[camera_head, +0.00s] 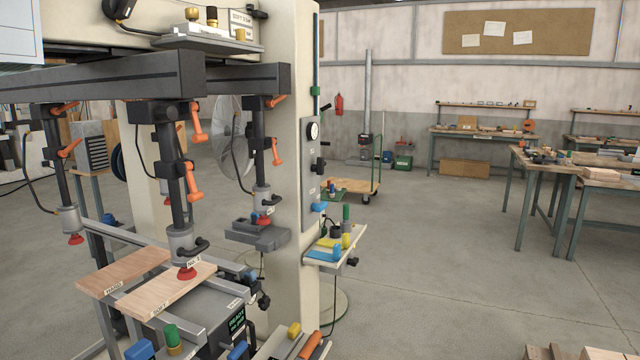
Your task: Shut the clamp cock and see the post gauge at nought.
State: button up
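The post gauge (313,131) is a small round white dial near the top of a grey panel (309,190) on the cream post (291,110). It is too small here for me to read its needle. Below the gauge, a black fitting (320,166) sticks out from the panel's right edge. Lower down, a blue lever (319,207) juts out at the panel's foot. I cannot tell which of these is the clamp cock, or whether it is open or shut. My gripper is not in view.
A small shelf (340,246) with coloured items projects from the post below the panel. At left, clamp cylinders with red pads stand over wooden boards (164,289). A wooden trolley (352,186) stands behind the post. The floor (420,270) to the right is clear up to the benches (545,170).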

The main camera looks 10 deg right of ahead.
aim_at(318, 208)
jog(key=z, duration=0.9)
jog(key=i, duration=1.3)
jog(key=u, duration=1.15)
